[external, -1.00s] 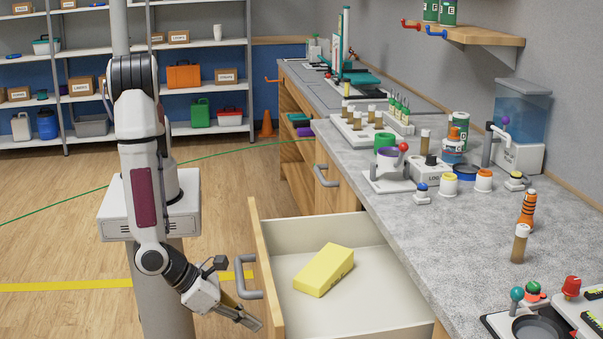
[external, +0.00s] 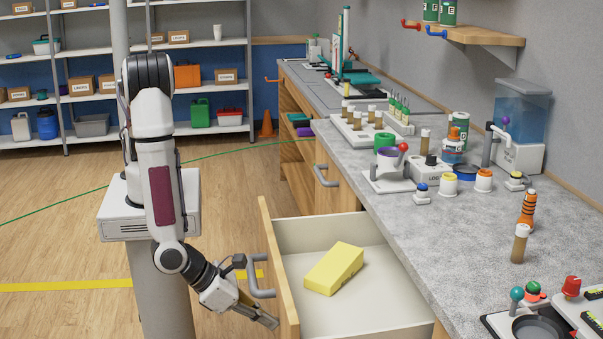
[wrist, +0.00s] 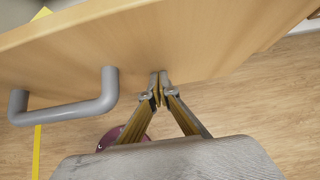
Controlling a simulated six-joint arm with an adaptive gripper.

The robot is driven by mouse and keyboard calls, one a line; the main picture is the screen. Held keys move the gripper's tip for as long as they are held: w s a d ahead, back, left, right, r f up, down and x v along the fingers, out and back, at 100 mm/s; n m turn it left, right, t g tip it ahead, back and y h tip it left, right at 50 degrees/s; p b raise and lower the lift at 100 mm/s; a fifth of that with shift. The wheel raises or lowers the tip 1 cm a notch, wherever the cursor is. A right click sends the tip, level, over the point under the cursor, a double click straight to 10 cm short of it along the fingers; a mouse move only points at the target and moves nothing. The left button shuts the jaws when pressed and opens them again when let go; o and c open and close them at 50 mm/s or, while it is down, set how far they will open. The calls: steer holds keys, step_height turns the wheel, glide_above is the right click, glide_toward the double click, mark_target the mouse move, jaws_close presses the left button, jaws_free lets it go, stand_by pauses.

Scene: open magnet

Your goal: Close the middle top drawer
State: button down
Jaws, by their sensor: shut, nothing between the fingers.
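The drawer (external: 289,290) under the grey counter is partly pulled out. Its wooden front (wrist: 200,45) fills the upper part of the wrist view. A grey bar handle (external: 262,280) is on that front; it also shows at the left in the wrist view (wrist: 70,108). My gripper (external: 272,322) is shut and empty. Its fingertips (wrist: 159,80) are at the drawer front, to the right of the handle in the wrist view, and seem to touch the wood. A yellow block (external: 334,268) lies inside the drawer.
The grey counter (external: 420,215) above holds jars, bottles and small devices. Another cabinet handle (external: 325,175) is farther back. Open wooden floor (external: 60,240) lies to the left, with shelves (external: 100,100) at the back.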

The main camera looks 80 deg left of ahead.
steer(key=w, duration=2.8)
steer(key=shift+w, duration=0.35)
steer(key=shift+w+r, duration=0.1)
steer(key=shift+w, duration=0.4)
steer(key=shift+w, duration=0.1)
steer(key=shift+s, duration=0.85)
steer(key=s, duration=0.3)
steer(key=shift+s, duration=0.15)
steer(key=v, duration=0.9)
steer(key=shift+s+r, duration=0.15)
steer(key=shift+s, duration=0.1)
